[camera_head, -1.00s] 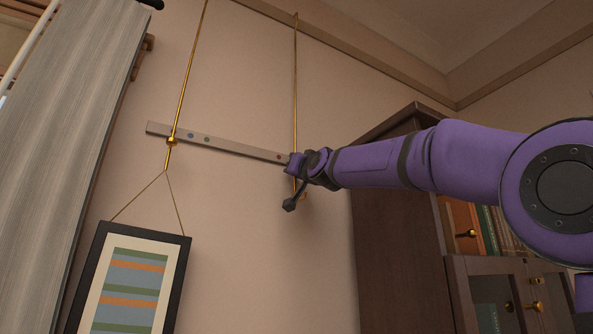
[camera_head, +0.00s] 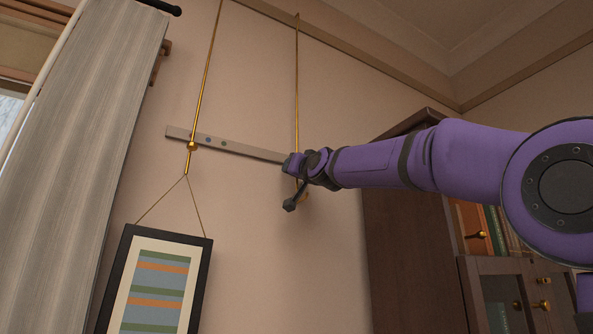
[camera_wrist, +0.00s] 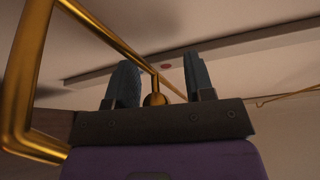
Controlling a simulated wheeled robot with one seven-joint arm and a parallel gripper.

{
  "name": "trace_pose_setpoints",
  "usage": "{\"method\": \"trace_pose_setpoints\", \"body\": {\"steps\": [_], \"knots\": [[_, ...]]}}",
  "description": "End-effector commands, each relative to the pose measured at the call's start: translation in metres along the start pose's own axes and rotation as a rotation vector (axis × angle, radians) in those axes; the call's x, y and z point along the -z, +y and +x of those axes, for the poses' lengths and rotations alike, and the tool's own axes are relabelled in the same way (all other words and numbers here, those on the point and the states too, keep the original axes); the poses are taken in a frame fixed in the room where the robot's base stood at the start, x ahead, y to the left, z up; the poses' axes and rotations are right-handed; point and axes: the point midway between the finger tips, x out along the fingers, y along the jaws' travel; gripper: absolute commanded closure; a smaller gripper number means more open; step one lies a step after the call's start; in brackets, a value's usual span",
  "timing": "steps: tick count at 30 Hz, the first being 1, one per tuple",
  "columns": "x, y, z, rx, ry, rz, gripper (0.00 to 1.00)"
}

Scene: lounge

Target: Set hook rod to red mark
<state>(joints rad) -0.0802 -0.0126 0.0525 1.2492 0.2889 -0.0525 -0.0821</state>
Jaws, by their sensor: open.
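The right brass hook rod (camera_head: 297,90) hangs from the rail high on the wall and crosses the right part of a grey marked strip (camera_head: 235,148). My gripper (camera_head: 287,165) is at this rod's lower part, in front of the strip's right end. In the wrist view my open fingers (camera_wrist: 160,82) stand either side of the rod's small brass knob (camera_wrist: 155,99). Whether they touch it I cannot tell. The red mark (camera_wrist: 166,66) shows on the strip just right of the rod in that view; the arm hides it in the head view.
A left brass rod (camera_head: 205,90) crosses the strip near its left end, and a framed striped picture (camera_head: 154,290) hangs from it on a cord. A curtain (camera_head: 80,180) stands at left, a dark cabinet (camera_head: 415,240) at right.

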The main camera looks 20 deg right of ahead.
Motion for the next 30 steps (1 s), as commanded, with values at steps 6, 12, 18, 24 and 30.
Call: {"method": "trace_pose_setpoints", "body": {"steps": [6, 12, 18, 24, 30], "knots": [[0.002, 0.000, -0.018, -0.001, 0.002, -0.003, 0.52], [0.001, -0.001, -0.052, 0.002, 0.001, 0.001, 0.52], [0.001, -0.001, -0.084, 0.001, 0.001, 0.000, 0.52], [0.000, -0.001, -0.103, 0.001, 0.000, 0.000, 0.52], [-0.001, -0.001, -0.108, 0.001, -0.001, 0.000, 0.52]]}}
